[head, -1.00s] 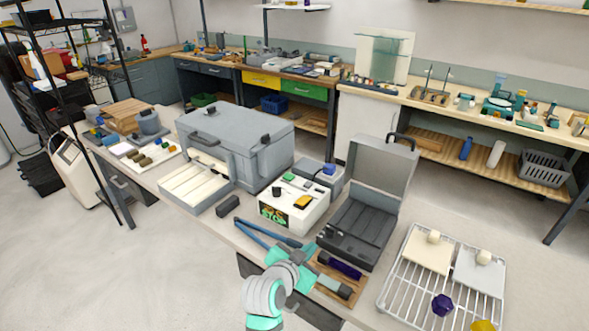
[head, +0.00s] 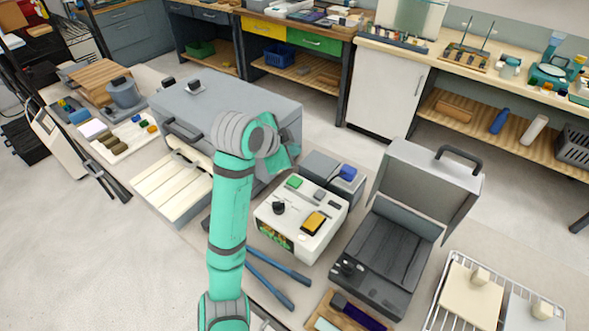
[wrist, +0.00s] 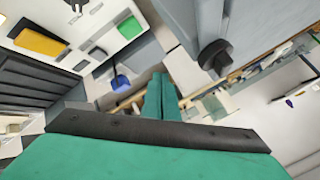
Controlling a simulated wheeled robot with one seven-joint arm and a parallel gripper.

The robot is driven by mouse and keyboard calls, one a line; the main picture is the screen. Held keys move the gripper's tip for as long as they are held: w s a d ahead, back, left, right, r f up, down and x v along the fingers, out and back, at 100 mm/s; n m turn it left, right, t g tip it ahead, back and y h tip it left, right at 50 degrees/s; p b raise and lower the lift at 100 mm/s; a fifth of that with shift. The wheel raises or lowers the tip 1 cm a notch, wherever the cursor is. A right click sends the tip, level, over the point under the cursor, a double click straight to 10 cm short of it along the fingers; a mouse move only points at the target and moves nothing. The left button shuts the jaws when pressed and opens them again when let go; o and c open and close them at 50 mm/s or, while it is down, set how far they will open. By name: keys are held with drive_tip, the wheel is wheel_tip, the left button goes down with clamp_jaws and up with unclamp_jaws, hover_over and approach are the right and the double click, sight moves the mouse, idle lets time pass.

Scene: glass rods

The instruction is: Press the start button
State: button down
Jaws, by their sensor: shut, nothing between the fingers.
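The white control box (head: 280,225) stands on the bench in the head view. On its top are a green button (head: 294,181), a larger yellow button (head: 314,222) and a black knob (head: 278,207). I read no start label; the front display is too small to read. In the wrist view the green button (wrist: 97,53) and yellow button (wrist: 38,40) are at the upper left. My gripper (wrist: 160,80) is shut and empty, with its fingers apart from the green button. In the head view my wrist is left of and beyond the box, and mostly hides the fingers.
A large grey lidded case (head: 225,95) stands close behind and left of the box. A grey unit with a blue top piece (head: 347,172) sits behind it. An open grey case (head: 395,250) is to the right. Blue-handled tongs (head: 275,280) lie in front.

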hover_over(293, 184)
wheel_tip(293, 184, down, 7)
drive_tip(key=shift+f, duration=0.2)
drive_tip(key=shift+w+a+f, duration=0.15)
drive_tip(key=shift+f, duration=0.5)
drive_tip(key=shift+d, duration=0.4)
drive_tip(key=shift+a, duration=0.65)
drive_tip(key=shift+d, duration=0.1)
drive_tip(key=shift+d, duration=0.25)
